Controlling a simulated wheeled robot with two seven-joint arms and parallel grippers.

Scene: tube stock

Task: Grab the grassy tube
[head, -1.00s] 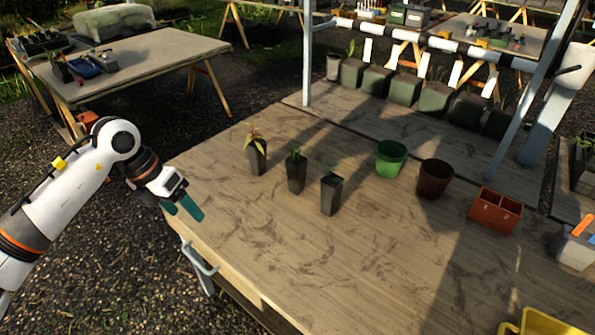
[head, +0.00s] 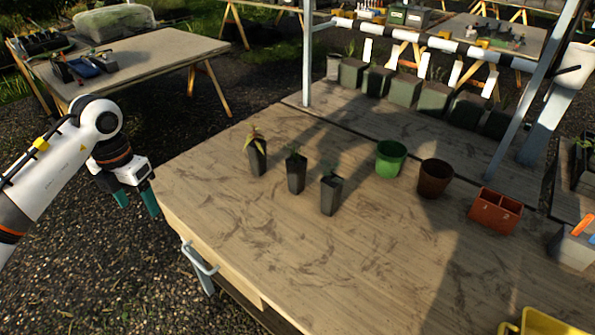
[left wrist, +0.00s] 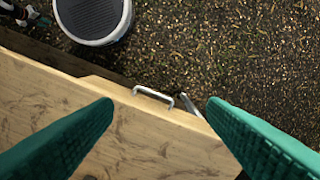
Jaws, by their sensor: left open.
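Three dark, tall square tubes stand upright in a slanting row on the wooden bench. The left tube (head: 258,162) has broad yellow-reddish leaves. The middle tube (head: 296,177) has thin green growth. The right tube (head: 330,196) has short, small green growth. The plants are too small to tell surely which is the grassy one. My left gripper (head: 137,202), with teal fingers, is open and empty beyond the bench's left edge, well left of the tubes. In the left wrist view its fingers (left wrist: 162,104) are apart, with the bench edge between them and no tube visible.
A green pot (head: 391,159), a brown pot (head: 434,178) and a red divided box (head: 495,211) stand right of the tubes. The bench (head: 235,225) is clear in front of them. A metal handle (head: 200,258) juts from its side; it also shows in the left wrist view (left wrist: 153,94).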

